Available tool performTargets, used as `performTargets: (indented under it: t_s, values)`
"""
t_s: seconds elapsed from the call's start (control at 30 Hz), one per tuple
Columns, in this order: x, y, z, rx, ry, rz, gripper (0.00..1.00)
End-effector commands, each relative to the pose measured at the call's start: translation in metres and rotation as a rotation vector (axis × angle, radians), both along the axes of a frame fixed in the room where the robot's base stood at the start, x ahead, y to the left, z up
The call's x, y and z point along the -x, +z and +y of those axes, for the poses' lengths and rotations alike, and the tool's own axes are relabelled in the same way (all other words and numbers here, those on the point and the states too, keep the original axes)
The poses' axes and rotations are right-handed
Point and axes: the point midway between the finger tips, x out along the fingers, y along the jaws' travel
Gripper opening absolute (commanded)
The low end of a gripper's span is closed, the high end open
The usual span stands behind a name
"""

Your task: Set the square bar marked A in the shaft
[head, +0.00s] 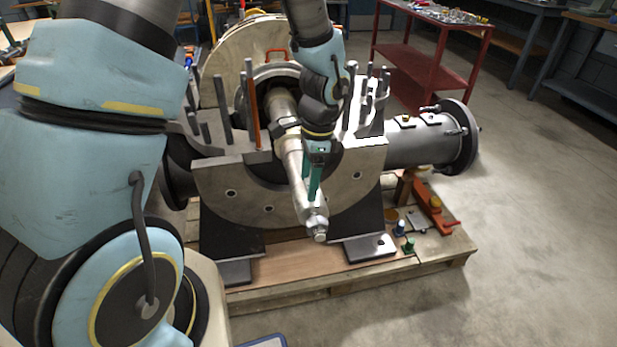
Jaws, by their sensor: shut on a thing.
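The shaft (294,160) is a pale metal rod that lies in the open half casing (235,185) and sticks out toward me. Its near end carries a blocky head (312,214) with a bolt. My gripper (313,192) has teal fingers and points down over the shaft's near part, close behind this head. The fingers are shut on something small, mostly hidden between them. I cannot make out its shape or any letter A on it. I cannot tell whether it touches the shaft.
Upright studs (253,110) stand along the casing's top faces. A flanged pipe (415,143) leaves to the right. Several small parts (408,245) and an orange tool (432,207) lie on the wooden pallet (310,285). A red cart (425,50) stands behind. The floor at right is clear.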

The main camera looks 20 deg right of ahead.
Motion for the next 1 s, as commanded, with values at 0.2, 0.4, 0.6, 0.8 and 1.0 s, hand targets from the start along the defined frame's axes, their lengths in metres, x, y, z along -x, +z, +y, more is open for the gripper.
performTargets:
  t_s: [0.2,0.4,0.6,0.8,1.0]
  values:
    - [0.000,0.000,0.000,0.000,0.000,0.000,0.82]
    - [0.000,0.000,0.000,0.000,0.000,0.000,1.00]
    - [0.000,0.000,0.000,0.000,0.000,0.000,1.00]
    - [0.000,0.002,0.000,0.000,0.000,0.000,1.00]
    - [0.000,0.015,0.000,0.000,0.000,0.000,1.00]
